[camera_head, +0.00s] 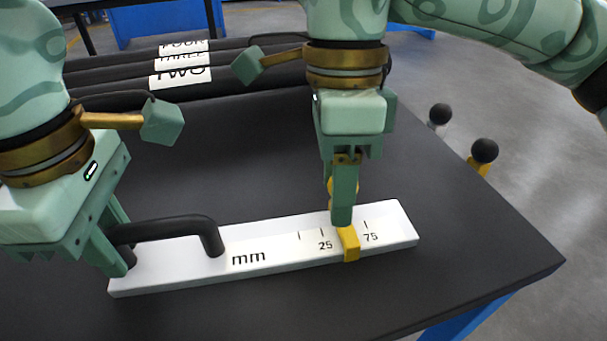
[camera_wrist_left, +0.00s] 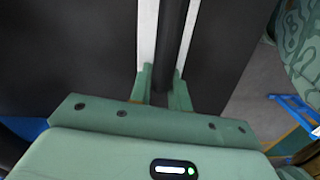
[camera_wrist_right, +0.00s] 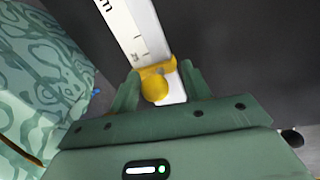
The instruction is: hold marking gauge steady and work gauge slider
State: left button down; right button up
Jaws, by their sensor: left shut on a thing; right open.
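The marking gauge (camera_head: 285,262) is a long white bar lying on the dark table, marked "mm", 25 and 75. Its black handle (camera_head: 180,225) arches over the left part. My left gripper (camera_head: 118,262) is shut on the handle; in the left wrist view its fingers flank the black handle (camera_wrist_left: 172,50). The yellow gauge slider (camera_head: 348,243) sits across the bar between the 25 and 75 marks. My right gripper (camera_head: 342,215) is open directly over the slider. In the right wrist view its fingers stand either side of the slider's round yellow knob (camera_wrist_right: 155,88). Contact cannot be told.
Black rolls or bars with white labels, one reading TWO (camera_head: 181,76), lie along the back of the table (camera_head: 480,240). Two black-balled knobs (camera_head: 484,151) stand at the right edge. The table right of the gauge is clear.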

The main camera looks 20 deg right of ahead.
grip_shut()
jog(key=shift+a, duration=0.4)
grip_release()
jog(key=shift+r, duration=0.1)
notch_tip(320, 180, up, 12)
jog(key=w, duration=0.2)
jog(key=shift+w+d+f, duration=0.15)
jog(key=shift+d+f, duration=0.05)
jog(key=shift+d, duration=0.15)
